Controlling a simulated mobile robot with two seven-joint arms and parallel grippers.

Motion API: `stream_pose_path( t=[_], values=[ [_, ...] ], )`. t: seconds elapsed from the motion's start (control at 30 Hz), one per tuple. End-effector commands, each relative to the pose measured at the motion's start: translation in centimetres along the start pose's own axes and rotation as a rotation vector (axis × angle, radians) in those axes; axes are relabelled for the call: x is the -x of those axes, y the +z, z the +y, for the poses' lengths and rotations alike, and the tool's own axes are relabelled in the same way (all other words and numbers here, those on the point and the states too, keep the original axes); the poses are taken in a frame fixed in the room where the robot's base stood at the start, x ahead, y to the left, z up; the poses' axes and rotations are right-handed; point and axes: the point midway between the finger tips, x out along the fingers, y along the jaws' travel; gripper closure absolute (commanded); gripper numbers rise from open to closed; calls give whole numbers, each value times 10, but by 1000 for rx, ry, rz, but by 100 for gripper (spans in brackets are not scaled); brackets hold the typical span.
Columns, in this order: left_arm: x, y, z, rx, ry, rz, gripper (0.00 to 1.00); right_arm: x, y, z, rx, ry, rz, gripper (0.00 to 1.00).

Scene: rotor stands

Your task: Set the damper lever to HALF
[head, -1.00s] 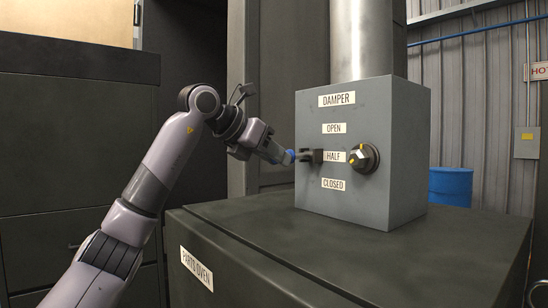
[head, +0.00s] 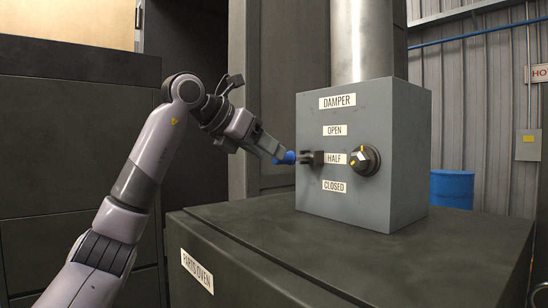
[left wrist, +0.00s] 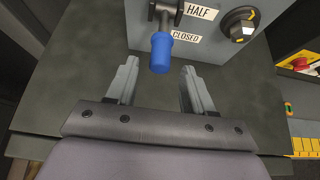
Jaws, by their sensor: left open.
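The damper box (head: 394,150) is grey, with OPEN, HALF and CLOSED labels on its front. Its lever has a dark pivot block (head: 312,158) and a blue grip (head: 286,158) that sticks out toward the left, level with the HALF label (head: 334,159). My left gripper (head: 274,150) is open, just off the blue grip in the head view. In the left wrist view the blue grip (left wrist: 160,52) lies ahead of the gap between the two fingers of the open gripper (left wrist: 160,78), with nothing clamped. My right gripper is not in view.
A dark knob with yellow marks (head: 364,160) sits right of the HALF label. The box stands on the parts oven (head: 280,262), whose top is otherwise clear. A metal duct (head: 362,40) rises from the box. A blue drum (head: 452,188) stands behind at right.

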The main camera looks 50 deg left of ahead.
Motion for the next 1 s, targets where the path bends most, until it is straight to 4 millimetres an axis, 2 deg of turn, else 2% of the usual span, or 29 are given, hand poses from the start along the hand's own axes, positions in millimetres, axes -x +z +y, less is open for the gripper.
stream_pose_path(
  t=[0.1,0.3,1.0],
  values=[
    [20,1,1,1,2,-5,48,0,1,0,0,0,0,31],
    [36,0,0,1,1,-2,48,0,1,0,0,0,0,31],
    [37,0,0,1,1,-1,48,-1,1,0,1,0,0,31]
  ],
)
